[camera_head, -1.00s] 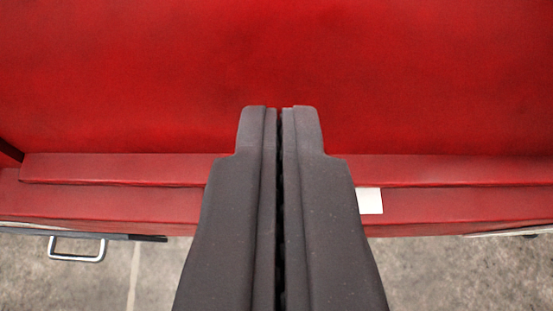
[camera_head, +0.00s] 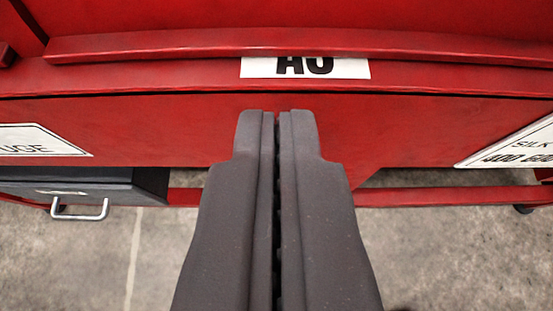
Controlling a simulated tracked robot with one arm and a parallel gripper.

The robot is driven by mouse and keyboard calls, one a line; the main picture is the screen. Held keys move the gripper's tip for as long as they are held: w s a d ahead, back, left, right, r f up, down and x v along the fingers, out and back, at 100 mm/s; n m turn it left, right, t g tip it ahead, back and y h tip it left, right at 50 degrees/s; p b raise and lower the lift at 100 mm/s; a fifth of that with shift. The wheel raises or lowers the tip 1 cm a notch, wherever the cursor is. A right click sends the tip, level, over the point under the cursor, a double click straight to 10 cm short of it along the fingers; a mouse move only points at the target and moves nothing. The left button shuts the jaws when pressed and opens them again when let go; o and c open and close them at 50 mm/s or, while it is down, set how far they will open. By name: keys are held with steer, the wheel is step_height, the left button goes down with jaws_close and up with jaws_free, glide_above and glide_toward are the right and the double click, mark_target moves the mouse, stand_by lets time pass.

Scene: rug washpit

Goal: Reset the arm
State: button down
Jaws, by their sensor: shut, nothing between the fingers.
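My gripper (camera_head: 276,116) is in the lower middle of the view. Its two dark grey fingers are shut against each other with nothing between them. The fingertips are in front of the red front panel of a red cart or bench (camera_head: 400,130). I cannot tell whether they touch it.
A white label (camera_head: 305,68) with cut-off black letters is on the red front edge. More white labels show at left (camera_head: 40,140) and right (camera_head: 510,147). A dark drawer (camera_head: 110,186) with a metal handle (camera_head: 80,212) sits at lower left. Grey concrete floor (camera_head: 450,255) shows below.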

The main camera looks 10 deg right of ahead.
steer(key=shift+s+f, duration=0.15)
steer(key=shift+s, duration=0.3)
steer(key=shift+a, duration=0.1)
step_height(320, 180, up, 30)
steer(key=w+n+y+p, duration=0.1)
steer(key=w+y+p, duration=0.2)
steer(key=p, duration=0.3)
steer(key=s+d+r+t+p, duration=0.1)
steer(key=s+d+r, duration=0.2)
steer(key=r, duration=0.7)
steer(key=s+d+r+n+t+p, duration=0.1)
steer(key=s+d+r, duration=0.2)
steer(key=d+r, duration=0.4)
steer(key=s+d+r+t+p, duration=0.1)
steer(key=s+d+r, duration=0.2)
steer(key=r, duration=1)
steer(key=shift+s+d+t+h+p, duration=0.2)
steer(key=shift+d+t+h+p, duration=0.15)
steer(key=shift+d, duration=0.6)
